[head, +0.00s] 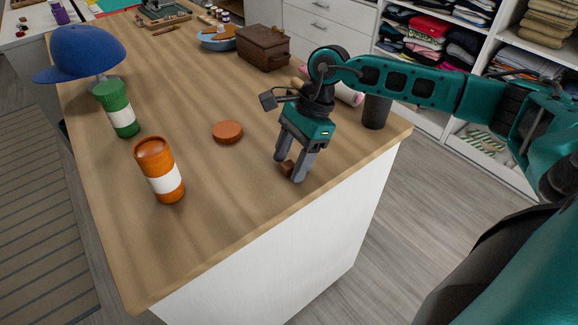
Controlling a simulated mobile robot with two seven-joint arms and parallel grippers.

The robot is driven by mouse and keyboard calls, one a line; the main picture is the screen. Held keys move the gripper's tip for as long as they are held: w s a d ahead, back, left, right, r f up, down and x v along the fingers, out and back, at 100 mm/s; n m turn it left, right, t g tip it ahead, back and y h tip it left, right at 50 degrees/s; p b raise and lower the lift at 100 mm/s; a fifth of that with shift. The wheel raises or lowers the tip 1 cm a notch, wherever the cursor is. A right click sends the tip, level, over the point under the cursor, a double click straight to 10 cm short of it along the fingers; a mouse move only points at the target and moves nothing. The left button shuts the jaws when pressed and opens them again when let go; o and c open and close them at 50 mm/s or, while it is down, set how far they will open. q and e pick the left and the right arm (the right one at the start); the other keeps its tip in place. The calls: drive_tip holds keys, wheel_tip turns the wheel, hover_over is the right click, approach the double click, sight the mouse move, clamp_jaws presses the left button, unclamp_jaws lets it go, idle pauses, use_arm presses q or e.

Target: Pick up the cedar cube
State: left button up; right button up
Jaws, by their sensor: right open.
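A small brown wooden cube (288,168), which looks like the cedar cube, sits on the wooden counter near its right edge. My right gripper (288,171) points down over it, with its two fingers around the cube. The fingers partly hide the cube, and I cannot tell whether they touch it. The jaws are open. My left gripper does not show.
An orange bottle (161,172), a flat orange-brown disc (228,132) and a green bottle (118,110) stand left of the gripper. A brown box (263,47) and blue cap (80,53) are farther back. The front counter is clear.

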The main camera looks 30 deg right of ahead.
clamp_jaws()
idle(0.3)
drive_tip(key=shift+r, duration=0.1)
